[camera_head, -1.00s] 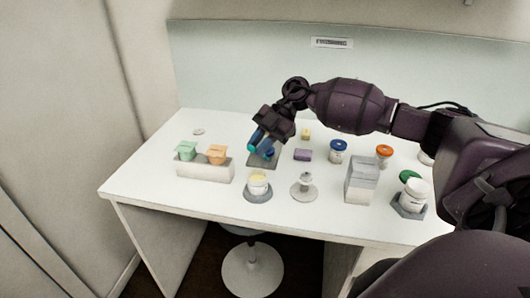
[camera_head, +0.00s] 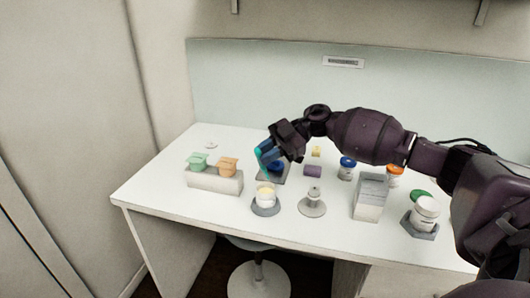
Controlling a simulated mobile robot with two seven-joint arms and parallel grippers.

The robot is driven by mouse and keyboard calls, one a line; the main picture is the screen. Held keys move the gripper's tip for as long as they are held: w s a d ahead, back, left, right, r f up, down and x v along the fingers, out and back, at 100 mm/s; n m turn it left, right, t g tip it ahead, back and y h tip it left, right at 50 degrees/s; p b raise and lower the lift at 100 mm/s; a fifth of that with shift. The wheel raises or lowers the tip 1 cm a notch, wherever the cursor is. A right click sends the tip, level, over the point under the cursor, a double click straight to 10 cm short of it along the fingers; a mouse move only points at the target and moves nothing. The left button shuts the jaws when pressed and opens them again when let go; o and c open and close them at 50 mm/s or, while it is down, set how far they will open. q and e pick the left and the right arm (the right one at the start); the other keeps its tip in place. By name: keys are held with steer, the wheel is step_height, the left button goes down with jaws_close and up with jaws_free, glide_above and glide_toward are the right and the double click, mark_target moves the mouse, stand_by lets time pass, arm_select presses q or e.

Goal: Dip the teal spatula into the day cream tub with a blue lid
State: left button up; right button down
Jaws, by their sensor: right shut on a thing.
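My right gripper (camera_head: 271,158) is above the back of the white table, over a dark grey plate. It is shut on the teal spatula (camera_head: 262,149), of which only a small teal part shows beside the fingers. Dark blue shows at the fingers too; I cannot tell what it belongs to. A white tub with a blue lid (camera_head: 347,162) stands to the right of the gripper, lid on top. An open white tub with pale yellow cream (camera_head: 265,197) stands on a grey coaster in front of the gripper, apart from it. My left gripper is out of view.
A grey holder (camera_head: 214,181) with a green and an orange container stands at left. A small white stand (camera_head: 313,201), a grey-white block (camera_head: 370,198), an orange-lidded tub (camera_head: 394,176) and a white jar (camera_head: 425,210) by a green lid stand to the right. The front left tabletop is clear.

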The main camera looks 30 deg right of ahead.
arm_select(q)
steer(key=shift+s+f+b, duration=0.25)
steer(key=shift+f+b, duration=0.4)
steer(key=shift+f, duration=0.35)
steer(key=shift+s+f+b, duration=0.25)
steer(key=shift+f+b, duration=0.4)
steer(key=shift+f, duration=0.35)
arm_select(e)
step_height(320, 180, down, 7)
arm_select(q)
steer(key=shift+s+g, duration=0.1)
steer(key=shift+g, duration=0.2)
arm_select(e)
steer(key=shift+r, duration=0.25)
arm_select(q)
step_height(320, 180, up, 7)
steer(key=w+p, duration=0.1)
steer(key=p, duration=0.4)
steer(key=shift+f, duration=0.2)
arm_select(e)
step_height(320, 180, up, 7)
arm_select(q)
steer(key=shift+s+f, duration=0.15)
arm_select(e)
steer(key=shift+a+f, duration=0.1)
steer(key=shift+f, duration=0.05)
